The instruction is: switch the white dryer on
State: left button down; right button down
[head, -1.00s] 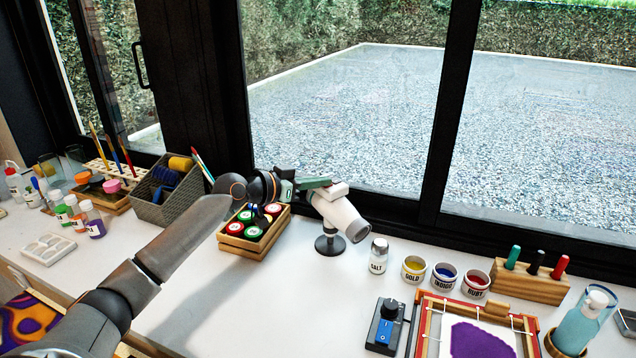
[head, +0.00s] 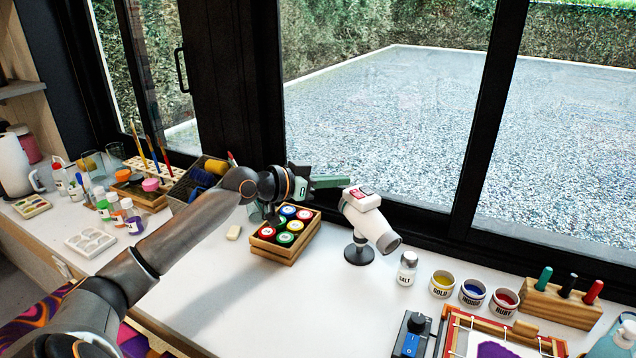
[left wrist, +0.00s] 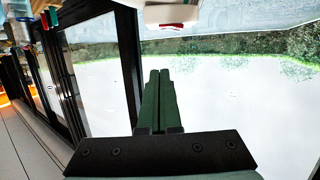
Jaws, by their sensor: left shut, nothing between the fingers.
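The white dryer (head: 366,216) sits on a small black round stand on the table, its nozzle pointing down to the right. A red switch (head: 361,193) shows on its top. In the left wrist view the dryer (left wrist: 168,14) is cut off by the top edge, with the red switch (left wrist: 172,26) partly visible. My left gripper (head: 345,182) is shut and empty, its green fingers pointing right, with the tips just left of the dryer's top. In the left wrist view the closed fingers (left wrist: 157,75) stop short of the dryer. My right gripper is not in view.
A wooden crate of colored-lid jars (head: 262,252) stands below my left wrist. Right of the dryer are a salt shaker (head: 407,268), small dye pots (head: 442,284) and a pen block (head: 560,304). A black control box with a blue switch (head: 411,340) is in front. Windows stand behind.

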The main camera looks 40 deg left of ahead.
pick_arm(q)
jog(key=shift+b+v, duration=0.55)
jog(key=shift+v, duration=1.85)
